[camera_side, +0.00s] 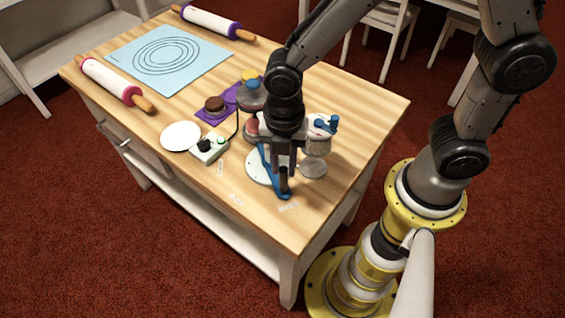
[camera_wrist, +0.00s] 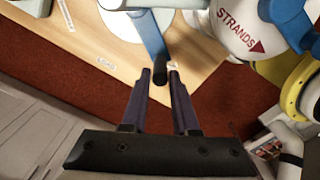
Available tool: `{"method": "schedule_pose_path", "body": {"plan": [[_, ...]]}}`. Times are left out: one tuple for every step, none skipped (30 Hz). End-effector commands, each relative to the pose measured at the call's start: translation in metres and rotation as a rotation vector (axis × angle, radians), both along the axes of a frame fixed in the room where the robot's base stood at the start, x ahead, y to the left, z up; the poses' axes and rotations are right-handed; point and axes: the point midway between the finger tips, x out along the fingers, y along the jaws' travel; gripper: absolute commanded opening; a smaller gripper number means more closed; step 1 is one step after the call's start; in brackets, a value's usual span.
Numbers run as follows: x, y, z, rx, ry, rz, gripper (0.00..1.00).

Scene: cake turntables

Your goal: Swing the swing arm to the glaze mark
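The blue swing arm (camera_wrist: 150,30) ends in a dark upright knob (camera_wrist: 160,76). In the side view the swing arm (camera_side: 266,163) points toward the table's front corner, with the knob (camera_side: 284,181) at its outer end. My gripper (camera_side: 284,172) hangs over this end, fingers pointing down. Small paper labels lie on the table: one reads LOAD (camera_wrist: 107,65), another (camera_side: 288,207) is too small to read. I cannot tell which is the glaze mark.
A glass jar (camera_side: 317,147) and a white container lettered STRANDS (camera_wrist: 236,25) stand close beside the gripper. A control box (camera_side: 208,149), a white disc (camera_side: 181,136) and rolling pins (camera_side: 105,78) are farther left.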

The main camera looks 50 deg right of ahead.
Motion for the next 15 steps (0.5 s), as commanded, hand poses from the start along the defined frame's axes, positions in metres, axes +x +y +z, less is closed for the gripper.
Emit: {"method": "schedule_pose_path", "body": {"plan": [[0.0002, 0.0000, 0.0003, 0.000, -0.001, 0.000, 0.39], [0.0001, 0.0000, 0.0002, 0.000, 0.000, 0.000, 0.45], [0.0000, 0.0000, 0.0001, 0.000, 0.000, -0.001, 0.52], [0.0000, 0.0001, 0.0001, 0.000, 0.000, -0.001, 0.53], [-0.0001, 0.0000, 0.0000, 0.000, 0.000, -0.001, 0.53], [-0.0003, 0.0001, -0.0001, 0.000, 0.001, -0.001, 0.53], [-0.0004, 0.0000, -0.0001, 0.000, 0.001, -0.001, 0.53], [-0.0004, 0.0001, -0.0002, 0.000, 0.001, -0.001, 0.53], [-0.0005, 0.0001, -0.0002, 0.000, 0.001, -0.001, 0.53], [-0.0005, 0.0001, -0.0003, 0.000, 0.001, -0.001, 0.53], [-0.0005, 0.0001, -0.0002, 0.000, 0.002, -0.001, 0.53], [-0.0005, 0.0002, 0.0005, 0.000, 0.001, -0.001, 0.53], [-0.0004, 0.0002, 0.0015, 0.000, 0.001, 0.000, 0.53], [-0.0001, 0.0004, 0.0031, 0.001, 0.000, 0.000, 0.53], [0.0001, 0.0005, 0.0060, 0.001, 0.000, -0.001, 0.53]]}}
